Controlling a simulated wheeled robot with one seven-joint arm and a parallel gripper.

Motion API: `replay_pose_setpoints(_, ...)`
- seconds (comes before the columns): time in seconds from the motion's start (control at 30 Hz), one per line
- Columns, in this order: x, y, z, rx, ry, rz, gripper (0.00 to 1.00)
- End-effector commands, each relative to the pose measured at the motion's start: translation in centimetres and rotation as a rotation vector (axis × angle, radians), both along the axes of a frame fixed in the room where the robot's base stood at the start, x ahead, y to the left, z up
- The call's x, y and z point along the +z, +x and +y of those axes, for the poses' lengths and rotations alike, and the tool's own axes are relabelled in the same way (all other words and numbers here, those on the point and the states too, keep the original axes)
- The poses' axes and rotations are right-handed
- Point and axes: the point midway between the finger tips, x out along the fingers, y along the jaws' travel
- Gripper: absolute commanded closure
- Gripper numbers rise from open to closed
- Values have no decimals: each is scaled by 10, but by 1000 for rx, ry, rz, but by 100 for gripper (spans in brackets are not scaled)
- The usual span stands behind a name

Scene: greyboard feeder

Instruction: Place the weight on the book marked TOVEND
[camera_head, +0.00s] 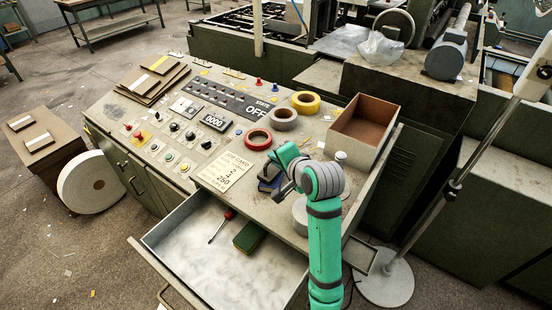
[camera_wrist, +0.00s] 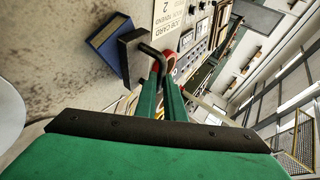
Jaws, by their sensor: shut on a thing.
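No marking is legible on the blue thing. A job card (camera_head: 224,171) lies to its left; in the wrist view its lettering seems to include TOVEND.
An open drawer (camera_head: 180,255) with a screwdriver (camera_head: 221,226) and a green block (camera_head: 250,236) juts out in front. Red (camera_head: 258,139), grey (camera_head: 283,118) and yellow (camera_head: 306,102) tape rolls and an open box (camera_head: 361,130) stand behind. Brown boards (camera_head: 152,78) lie at the console's far left.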

Motion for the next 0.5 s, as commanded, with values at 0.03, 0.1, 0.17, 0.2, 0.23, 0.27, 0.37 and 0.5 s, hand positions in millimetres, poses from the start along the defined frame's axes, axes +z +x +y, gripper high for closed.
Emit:
replay_pose_setpoints(0.03, 3, 0, 0, 0, 0, -6, 100)
replay_pose_setpoints(0.1, 3, 0, 0, 0, 0, -6, 100)
replay_pose_setpoints(0.17, 3, 0, 0, 0, 0, -6, 100)
replay_pose_setpoints(0.2, 2, 0, 0, 0, 0, -5, 100)
replay_pose_setpoints(0.23, 1, 0, 1, 0, 0, -5, 100)
replay_pose_setpoints(0.27, 1, 0, 1, 1, 0, -4, 100)
replay_pose_setpoints(0.37, -1, 0, 1, 1, 0, -1, 72)
replay_pose_setpoints(0.5, -1, 0, 1, 2, 0, -1, 72)
